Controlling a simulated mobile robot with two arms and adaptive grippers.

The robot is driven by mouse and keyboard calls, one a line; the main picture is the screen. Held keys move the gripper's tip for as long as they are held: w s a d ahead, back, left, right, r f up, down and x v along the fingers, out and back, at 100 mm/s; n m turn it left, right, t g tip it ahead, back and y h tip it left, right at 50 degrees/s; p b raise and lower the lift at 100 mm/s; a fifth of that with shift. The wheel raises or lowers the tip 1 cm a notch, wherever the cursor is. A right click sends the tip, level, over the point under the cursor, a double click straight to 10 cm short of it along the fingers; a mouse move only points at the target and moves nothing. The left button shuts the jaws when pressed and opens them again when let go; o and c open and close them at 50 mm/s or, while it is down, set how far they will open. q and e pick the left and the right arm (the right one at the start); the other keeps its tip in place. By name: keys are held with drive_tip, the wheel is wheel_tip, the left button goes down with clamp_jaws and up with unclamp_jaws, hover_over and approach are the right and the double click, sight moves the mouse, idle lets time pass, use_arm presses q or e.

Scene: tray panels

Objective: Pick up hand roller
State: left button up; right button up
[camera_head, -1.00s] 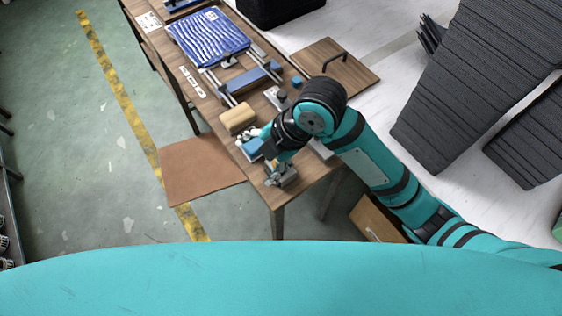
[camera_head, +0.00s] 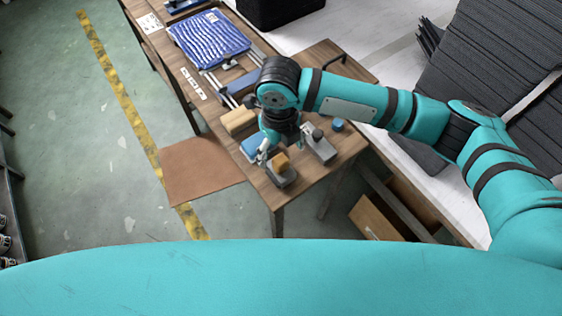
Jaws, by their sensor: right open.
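My right gripper (camera_head: 279,153) hangs over the near end of the wooden table (camera_head: 312,181), open, with its fingers apart. Just below it, near the table's corner, is a small grey piece with a yellow-tan top (camera_head: 281,163). A blue flat item (camera_head: 251,146) lies left of the gripper, partly hidden by it. A grey block with a dark knob (camera_head: 320,149) lies to the right. I cannot tell for certain which of these small items is the hand roller. My left gripper is not in view.
A tan block (camera_head: 238,120) and a blue round piece (camera_head: 338,124) lie close by. A blue striped panel (camera_head: 208,38) lies further back on the table. A brown board (camera_head: 200,169) is at the table's left, and a drawer (camera_head: 376,219) shows below.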

sight(280, 159)
wheel_tip(280, 159, down, 3)
drive_tip(key=shift+f, duration=0.1)
drive_tip(key=shift+s+f+p, duration=0.1)
drive_tip(key=shift+f+p, duration=0.4)
drive_tip(key=shift+f, duration=0.1)
wheel_tip(280, 159, down, 4)
drive_tip(key=shift+s+d+f+p, duration=0.1)
drive_tip(key=shift+p, duration=0.3)
drive_tip(key=shift+c, duration=0.4)
clamp_jaws()
